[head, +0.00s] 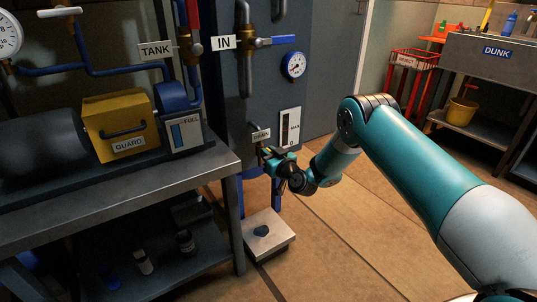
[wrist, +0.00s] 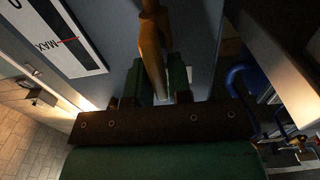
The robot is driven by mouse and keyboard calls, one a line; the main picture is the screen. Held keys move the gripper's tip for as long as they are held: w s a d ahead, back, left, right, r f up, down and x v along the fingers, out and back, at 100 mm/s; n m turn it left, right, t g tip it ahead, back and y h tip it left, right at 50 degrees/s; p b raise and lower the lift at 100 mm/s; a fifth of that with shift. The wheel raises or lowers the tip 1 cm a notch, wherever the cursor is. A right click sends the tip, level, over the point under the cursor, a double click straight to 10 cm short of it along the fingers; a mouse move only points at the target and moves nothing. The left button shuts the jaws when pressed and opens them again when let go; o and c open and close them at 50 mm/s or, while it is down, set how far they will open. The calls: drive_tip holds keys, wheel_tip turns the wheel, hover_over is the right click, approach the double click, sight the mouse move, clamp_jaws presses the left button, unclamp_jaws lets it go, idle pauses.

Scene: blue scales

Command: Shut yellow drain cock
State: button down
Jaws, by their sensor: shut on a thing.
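The yellow drain cock (wrist: 153,42) shows in the wrist view as a yellow-brown lever running down between my two green fingers. My gripper (wrist: 157,80) is shut on this lever, with a finger on each side of it. In the head view my gripper (head: 268,156) is at the lower front of the dark blue-grey tank, just below the DRAIN label (head: 261,134). There the gripper hides most of the cock, and I cannot tell the lever's angle.
A level gauge marked MAX (head: 290,128) is just right of the DRAIN label. A metal bench (head: 190,172) with a yellow GUARD box (head: 118,122) stands close on the left. A pale square block (head: 268,236) sits on the floor below. Open floor lies to the right.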

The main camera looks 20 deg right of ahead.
drive_tip(key=shift+m, duration=0.3)
drive_tip(key=m, duration=0.3)
drive_tip(key=shift+w+d+f+m, duration=0.1)
drive_tip(key=shift+d+m, duration=0.15)
drive_tip(key=shift+m, duration=0.05)
drive_tip(key=shift+w+d+f+m+b, duration=0.15)
drive_tip(key=shift+f+m, duration=0.1)
drive_tip(key=shift+m, duration=2)
drive_tip(key=shift+s+d+f+m+b, duration=0.15)
drive_tip(key=shift+f+m, duration=0.1)
drive_tip(key=shift+m, duration=2.05)
drive_tip(key=shift+w+d+f+m, duration=0.15)
drive_tip(key=shift+f+m, duration=0.1)
drive_tip(key=shift+m, duration=2)
drive_tip(key=c, duration=1.2)
unclamp_jaws()
